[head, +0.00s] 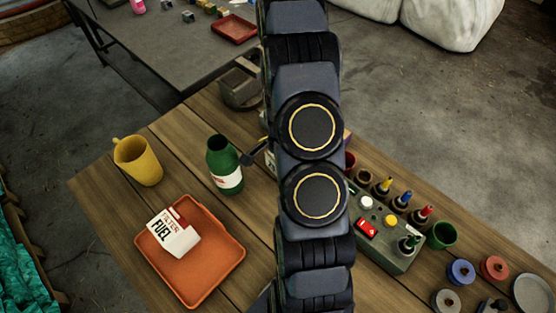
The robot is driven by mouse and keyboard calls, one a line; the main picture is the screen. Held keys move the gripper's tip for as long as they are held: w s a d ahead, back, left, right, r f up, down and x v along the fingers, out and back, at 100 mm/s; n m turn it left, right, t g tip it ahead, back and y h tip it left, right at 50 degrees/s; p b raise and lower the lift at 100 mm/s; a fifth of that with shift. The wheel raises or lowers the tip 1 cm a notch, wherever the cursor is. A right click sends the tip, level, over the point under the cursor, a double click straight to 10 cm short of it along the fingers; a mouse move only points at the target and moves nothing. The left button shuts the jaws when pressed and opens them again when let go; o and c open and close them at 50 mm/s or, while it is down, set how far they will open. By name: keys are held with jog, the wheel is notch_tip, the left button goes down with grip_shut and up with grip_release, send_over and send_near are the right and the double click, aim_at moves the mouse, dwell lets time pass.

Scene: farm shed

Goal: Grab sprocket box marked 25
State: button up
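I cannot make out a sprocket box marked 25 in the head view. My arm runs down the middle of the picture and hides part of the wooden table (190,125). A dark finger-like part of my gripper (256,153) shows at the arm's left side, just right of the green bottle. The rest of the gripper is hidden, so its opening and any hold do not show. Slivers of something pale and purple (347,136) show at the arm's edges, too covered to identify.
A white fuel filter box (174,234) lies in an orange tray (196,289). A yellow mug (139,161) and green bottle (223,165) stand behind. Right are a control box (385,245), several spools (461,272) and a green cup (442,235). A grey bin (238,88) stands at the back.

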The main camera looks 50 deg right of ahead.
jog(key=c, duration=1.1)
jog(key=shift+r, duration=0.2)
